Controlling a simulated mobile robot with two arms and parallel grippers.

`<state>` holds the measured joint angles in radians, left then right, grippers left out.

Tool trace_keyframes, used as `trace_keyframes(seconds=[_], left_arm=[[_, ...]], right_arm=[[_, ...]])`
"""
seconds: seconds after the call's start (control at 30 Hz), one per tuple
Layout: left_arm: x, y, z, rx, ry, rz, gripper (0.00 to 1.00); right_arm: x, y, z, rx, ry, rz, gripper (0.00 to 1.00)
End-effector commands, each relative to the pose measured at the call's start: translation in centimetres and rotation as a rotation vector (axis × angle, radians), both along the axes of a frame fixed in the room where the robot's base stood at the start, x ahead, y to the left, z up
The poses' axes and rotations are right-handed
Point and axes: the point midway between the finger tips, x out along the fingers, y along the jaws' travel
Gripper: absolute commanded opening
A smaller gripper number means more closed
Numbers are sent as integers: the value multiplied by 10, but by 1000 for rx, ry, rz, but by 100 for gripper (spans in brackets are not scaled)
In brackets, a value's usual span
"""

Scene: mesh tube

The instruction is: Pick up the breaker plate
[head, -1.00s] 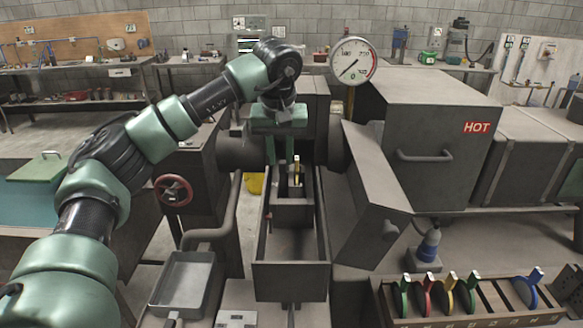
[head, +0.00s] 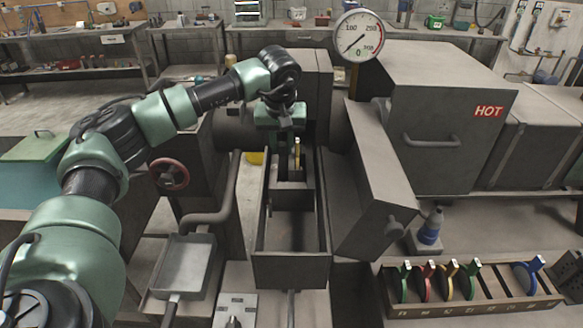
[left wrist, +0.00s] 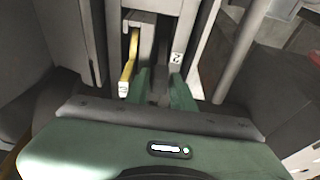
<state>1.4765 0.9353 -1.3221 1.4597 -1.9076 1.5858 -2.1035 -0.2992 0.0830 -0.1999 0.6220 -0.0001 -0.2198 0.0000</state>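A narrow upright plate with a yellow edge (head: 297,152) stands at the back of the grey trough (head: 291,268), and I take it for the breaker plate. In the left wrist view the yellow edge (left wrist: 130,62) has a pale tag at its near end. My left gripper (head: 284,155) points down just beside the plate. The wrist view shows its two green fingers (left wrist: 161,88) spread apart with a dark gap between them. The yellow edge lies left of the left finger there, outside the gap. The fingertips' depth is hard to judge. My right gripper is not in view.
A rack (head: 480,308) with several coloured discs is at the lower right. The hot grey cabinet (head: 445,125) and a slanted panel (head: 375,190) stand right of the trough. A red handwheel (head: 169,174) and a grey pan (head: 186,265) are left. A gauge (head: 359,37) rises behind.

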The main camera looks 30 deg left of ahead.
Motion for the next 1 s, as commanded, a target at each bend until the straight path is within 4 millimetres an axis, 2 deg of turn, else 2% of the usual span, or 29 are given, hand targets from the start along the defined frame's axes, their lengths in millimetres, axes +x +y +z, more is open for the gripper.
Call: trace_keyframes(seconds=[0.2,0.23,0.3,1.0], left_arm=[[0,0,-2,0,0,0,24],[0,0,-2,0,0,-1,18],[0,0,-1,0,0,-1,0],[0,0,-1,-1,0,0,0]], right_arm=[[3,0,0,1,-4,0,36],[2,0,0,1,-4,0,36],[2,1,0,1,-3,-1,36],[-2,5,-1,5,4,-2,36]])
